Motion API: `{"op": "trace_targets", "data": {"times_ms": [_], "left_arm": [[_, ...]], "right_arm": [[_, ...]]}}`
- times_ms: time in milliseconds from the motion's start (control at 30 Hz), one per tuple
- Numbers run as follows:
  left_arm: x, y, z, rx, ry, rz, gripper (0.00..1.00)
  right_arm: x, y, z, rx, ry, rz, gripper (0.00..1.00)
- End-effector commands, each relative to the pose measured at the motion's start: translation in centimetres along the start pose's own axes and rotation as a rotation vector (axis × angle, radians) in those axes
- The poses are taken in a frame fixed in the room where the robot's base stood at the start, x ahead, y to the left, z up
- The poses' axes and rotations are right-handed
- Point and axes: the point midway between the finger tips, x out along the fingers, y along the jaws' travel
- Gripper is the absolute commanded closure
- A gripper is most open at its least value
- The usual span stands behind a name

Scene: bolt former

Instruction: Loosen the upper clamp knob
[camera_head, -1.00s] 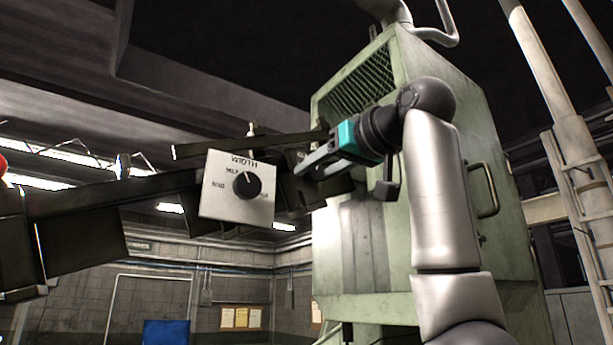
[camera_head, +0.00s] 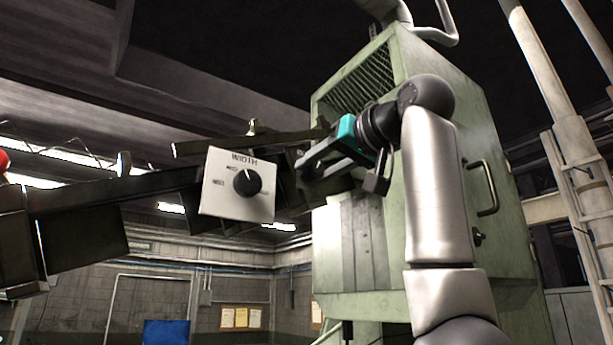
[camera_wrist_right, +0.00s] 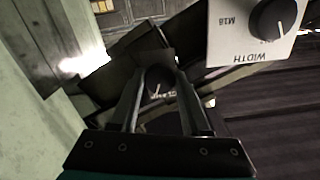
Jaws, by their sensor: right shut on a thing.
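My right gripper (camera_head: 303,167) reaches in from the right at the dark rail assembly, beside the green cabinet. In the right wrist view its two fingers (camera_wrist_right: 158,72) stand on either side of a dark round knob (camera_wrist_right: 158,84) with a light pointer line, and they are shut on it. Part of a label shows just below this knob, mostly hidden by the fingers. In the head view the knob is hidden behind the gripper and rail parts. My left gripper is not in view.
A white WIDTH plate (camera_head: 222,200) with a black dial (camera_head: 247,182) sits left of the gripper; it also shows in the wrist view (camera_wrist_right: 232,48). A dark bar (camera_head: 225,145) runs just above. The green cabinet (camera_head: 455,130) stands close behind my right arm.

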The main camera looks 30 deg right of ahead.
Motion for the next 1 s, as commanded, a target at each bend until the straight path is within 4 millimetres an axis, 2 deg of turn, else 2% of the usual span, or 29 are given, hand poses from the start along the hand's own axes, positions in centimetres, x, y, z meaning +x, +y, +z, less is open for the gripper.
{"op": "trace_targets", "data": {"times_ms": [267,500,767,800,1000], "left_arm": [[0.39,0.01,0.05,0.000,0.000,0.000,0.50],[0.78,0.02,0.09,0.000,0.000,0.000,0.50],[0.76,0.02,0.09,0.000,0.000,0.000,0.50],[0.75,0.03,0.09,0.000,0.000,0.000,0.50],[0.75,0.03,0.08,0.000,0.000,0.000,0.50]], "right_arm": [[0.04,-0.08,0.08,0.175,-0.001,-0.001,1.00],[0.04,-0.06,0.06,0.413,0.000,-0.001,1.00],[0.02,-0.01,0.00,0.441,0.000,0.000,1.00],[0.02,0.00,0.00,0.441,0.000,0.000,0.49],[0.02,0.00,0.00,0.438,0.000,0.000,0.27]]}}
